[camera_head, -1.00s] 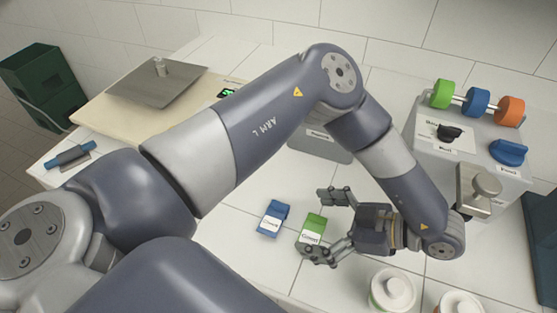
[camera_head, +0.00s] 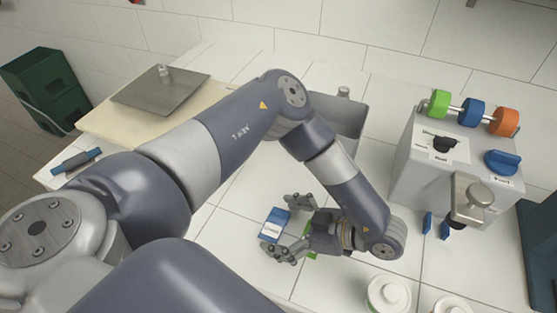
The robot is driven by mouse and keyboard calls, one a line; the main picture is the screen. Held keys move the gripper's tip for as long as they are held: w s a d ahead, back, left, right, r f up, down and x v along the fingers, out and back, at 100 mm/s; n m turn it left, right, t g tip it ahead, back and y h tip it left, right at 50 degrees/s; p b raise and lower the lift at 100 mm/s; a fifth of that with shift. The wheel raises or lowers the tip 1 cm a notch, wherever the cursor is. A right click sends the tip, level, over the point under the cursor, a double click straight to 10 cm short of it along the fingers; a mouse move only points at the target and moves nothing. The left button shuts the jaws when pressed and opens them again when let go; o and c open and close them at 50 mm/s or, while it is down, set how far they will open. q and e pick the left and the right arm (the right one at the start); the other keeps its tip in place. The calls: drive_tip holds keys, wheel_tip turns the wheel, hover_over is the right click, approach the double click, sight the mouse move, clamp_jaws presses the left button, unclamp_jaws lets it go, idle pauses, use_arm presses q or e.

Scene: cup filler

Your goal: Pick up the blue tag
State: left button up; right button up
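The blue tag (camera_head: 277,217), a small blue block with a white label, lies on the white tiled counter. My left gripper (camera_head: 283,226) is open, with its fingers pointing left. One finger is beyond the blue tag and the other is on its near side, so the tag's right part is between the fingertips. I cannot tell whether either finger touches it. A green tag (camera_head: 311,254) is mostly hidden under my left gripper. My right gripper is not in view.
A grey dispenser (camera_head: 405,160) with green, blue and orange knobs stands at the right. White lidded containers (camera_head: 389,294) stand at the front right. A grey bin (camera_head: 350,125) is behind my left arm. A cutting board (camera_head: 100,126) with a metal plate lies at the back left.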

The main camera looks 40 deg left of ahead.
use_arm(q)
drive_tip(key=c, duration=0.7)
drive_tip(key=shift+r, duration=0.1)
